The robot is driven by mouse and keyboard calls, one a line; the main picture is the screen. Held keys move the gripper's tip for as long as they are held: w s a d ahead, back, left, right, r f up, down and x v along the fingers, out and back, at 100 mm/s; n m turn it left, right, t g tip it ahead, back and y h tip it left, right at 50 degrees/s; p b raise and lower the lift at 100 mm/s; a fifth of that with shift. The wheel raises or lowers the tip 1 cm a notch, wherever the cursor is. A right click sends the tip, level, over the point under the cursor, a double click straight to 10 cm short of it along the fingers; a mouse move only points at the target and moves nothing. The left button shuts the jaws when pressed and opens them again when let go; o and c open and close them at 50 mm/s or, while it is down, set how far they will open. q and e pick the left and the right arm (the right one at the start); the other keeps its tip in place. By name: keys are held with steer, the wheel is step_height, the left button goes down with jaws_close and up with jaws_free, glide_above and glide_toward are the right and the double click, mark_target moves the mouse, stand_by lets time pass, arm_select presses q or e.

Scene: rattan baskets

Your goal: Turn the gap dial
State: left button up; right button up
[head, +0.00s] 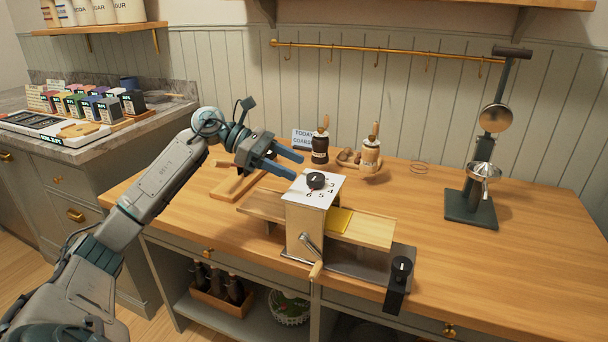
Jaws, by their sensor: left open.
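The gap dial (316,180) is a black round knob on the white numbered top plate (300,192) of a wooden box-shaped machine (304,228). Digits such as 4, 5 and 6 show around it. The machine has a crank handle (312,256) at its front and stands on the wooden worktop. A second black knob (401,268) sits at the front right end of its grey base. My left gripper (296,164) is open and empty, its blue fingers up and to the left of the gap dial, apart from it. My right gripper is not in view.
A cutting board (236,184) lies left of the machine. A dark stand with a metal funnel (484,172) is at the right. The worktop (530,262) at the far right is clear.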

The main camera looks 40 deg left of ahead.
arm_select(q)
steer(key=shift+b+v, duration=0.55)
steer(key=shift+v, duration=2.25)
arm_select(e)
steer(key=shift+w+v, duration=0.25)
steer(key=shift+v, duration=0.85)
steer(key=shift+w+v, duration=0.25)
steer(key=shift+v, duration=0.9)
